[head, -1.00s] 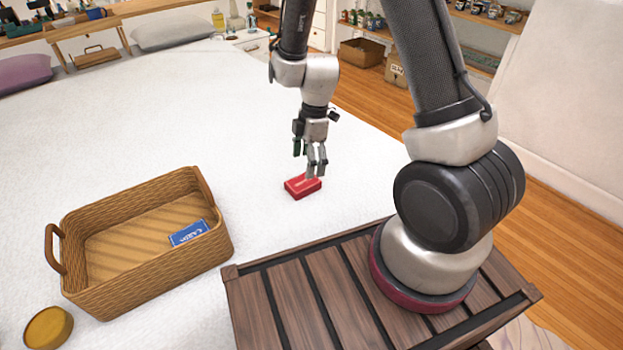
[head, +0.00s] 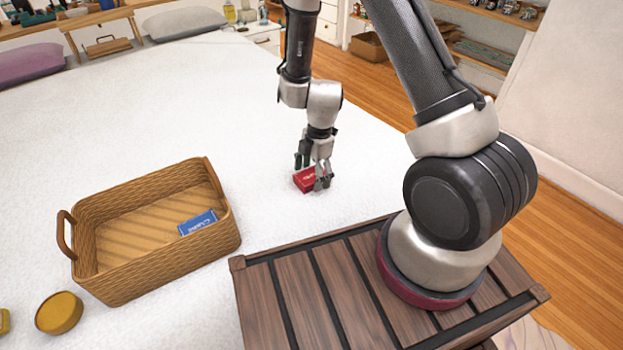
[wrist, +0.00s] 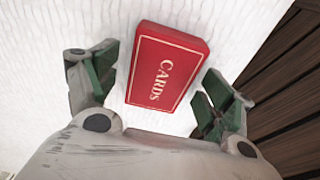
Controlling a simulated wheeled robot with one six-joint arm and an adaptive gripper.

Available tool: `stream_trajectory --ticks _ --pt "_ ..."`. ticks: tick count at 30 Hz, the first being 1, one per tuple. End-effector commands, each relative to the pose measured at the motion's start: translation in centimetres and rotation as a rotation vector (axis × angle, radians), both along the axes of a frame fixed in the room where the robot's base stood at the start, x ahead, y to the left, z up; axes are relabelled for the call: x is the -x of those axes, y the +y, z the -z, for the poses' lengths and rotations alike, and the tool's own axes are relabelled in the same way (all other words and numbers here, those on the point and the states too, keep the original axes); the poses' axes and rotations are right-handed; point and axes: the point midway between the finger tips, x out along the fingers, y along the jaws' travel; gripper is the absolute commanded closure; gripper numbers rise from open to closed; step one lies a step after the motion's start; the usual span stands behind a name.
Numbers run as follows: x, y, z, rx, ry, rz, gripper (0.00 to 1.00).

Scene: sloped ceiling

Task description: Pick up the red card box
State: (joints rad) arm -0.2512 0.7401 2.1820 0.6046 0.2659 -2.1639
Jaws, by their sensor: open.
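The red card box (head: 304,181) lies flat on the white bedspread, to the right of the basket in the head view. In the wrist view the red card box (wrist: 167,68) shows its face with the word CARDS, slightly tilted in the picture. My gripper (head: 316,177) is down at the box, and its fingers hide part of it in the head view. In the wrist view my gripper (wrist: 163,88) is open, with one green-padded finger on each side of the box. A gap shows between the box and each finger.
A wicker basket (head: 150,268) with a blue card box (head: 197,222) inside stands to the left on the bed (head: 190,110). A dark slatted wooden surface (head: 310,300) is near my arm's base.

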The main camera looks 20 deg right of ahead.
Motion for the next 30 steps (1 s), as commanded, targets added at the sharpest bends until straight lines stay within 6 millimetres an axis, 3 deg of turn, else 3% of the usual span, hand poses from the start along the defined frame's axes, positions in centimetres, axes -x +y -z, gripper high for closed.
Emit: stream_trajectory --ticks 5,13,23,30 --pt "0.0 0.0 0.0 0.000 0.000 0.000 0.21" --pt "0.0 0.0 0.0 0.000 0.000 0.000 0.71" --pt "0.0 0.0 -0.4 0.000 -0.001 -0.001 0.71" --pt "-0.1 0.1 -3.7 -0.001 -0.005 -0.002 0.71"
